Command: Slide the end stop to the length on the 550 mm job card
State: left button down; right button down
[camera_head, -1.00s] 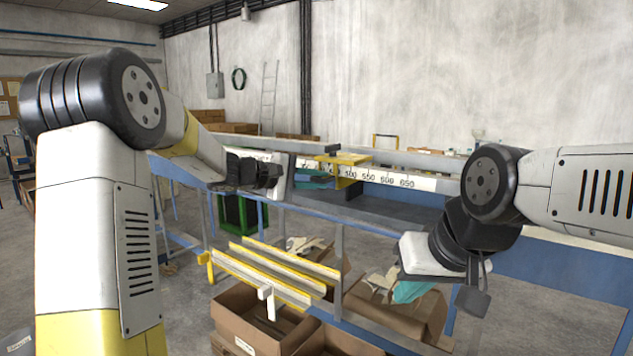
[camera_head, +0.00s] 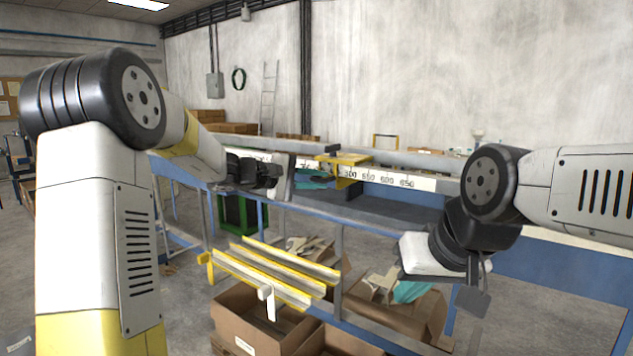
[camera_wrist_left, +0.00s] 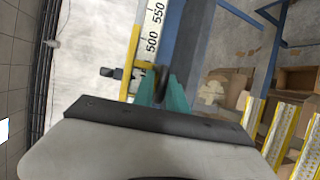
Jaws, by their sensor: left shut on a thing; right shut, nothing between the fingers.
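The end stop (camera_head: 345,159) is a yellow bracket with a black knob, seated on the white scale rail (camera_head: 395,181). In the head view it stands just left of the printed 500. In the left wrist view the yellow stop (camera_wrist_left: 127,76) lies just short of the 500 mark, with 550 further along. My left gripper (camera_head: 318,179) has its teal fingers shut on a dark part of the stop; it also shows in the left wrist view (camera_wrist_left: 162,92). My right gripper (camera_head: 411,291) hangs shut and empty, low in front of the bench. I cannot make out the job card.
A blue-framed bench (camera_head: 570,262) carries the rail. Below are yellow-edged profiles (camera_head: 270,273), open cardboard boxes (camera_head: 245,325) and a green crate (camera_head: 236,215). The rail right of the stop looks clear.

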pick_arm(q)
jog(key=shift+a+f, duration=0.1)
jog(key=shift+f, duration=0.35)
jog(key=s+d, duration=0.7)
jog(key=d, duration=0.2)
jog(key=shift+d, duration=0.25)
jog(key=c, duration=1.5)
grip_release()
jog(key=shift+o, duration=0.2)
jog(key=shift+r, duration=0.15)
jog(key=shift+r, duration=0.1)
jog(key=v, duration=0.7)
jog(key=shift+s+a, duration=0.2)
jog(key=shift+a, duration=0.1)
